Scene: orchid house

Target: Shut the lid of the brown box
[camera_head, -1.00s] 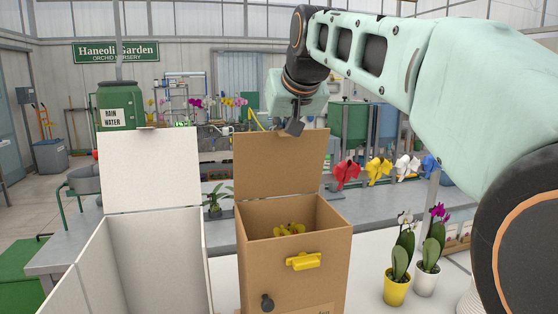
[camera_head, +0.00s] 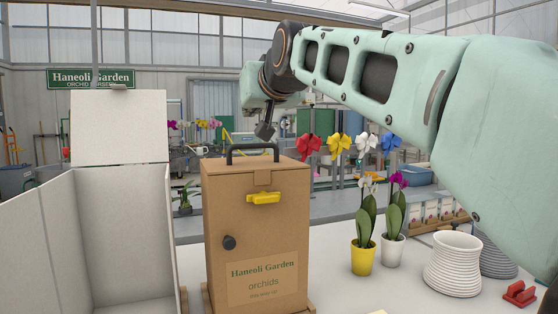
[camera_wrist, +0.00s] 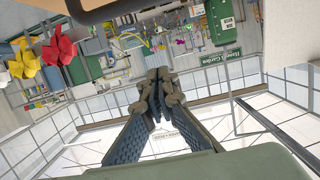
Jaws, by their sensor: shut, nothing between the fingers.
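The brown box (camera_head: 270,222) stands upright on the white table in the head view, with a yellow latch (camera_head: 264,198) and a dark round knob (camera_head: 229,242) on its front. Its lid (camera_head: 230,166) lies flat across the top, with a dark handle on it. The inside of the box is hidden. My gripper (camera_head: 264,133) is shut and empty, just above and behind the lid's handle. In the wrist view the fingers (camera_wrist: 157,82) are together with nothing between them. I cannot tell if the gripper touches the handle.
A white box (camera_head: 120,130) with its lid raised stands left of the brown box. To the right are a yellow pot (camera_head: 363,257) and a white pot (camera_head: 393,250) with orchids, a ribbed white pot (camera_head: 453,265) and a red clip (camera_head: 519,293). Bows hang behind.

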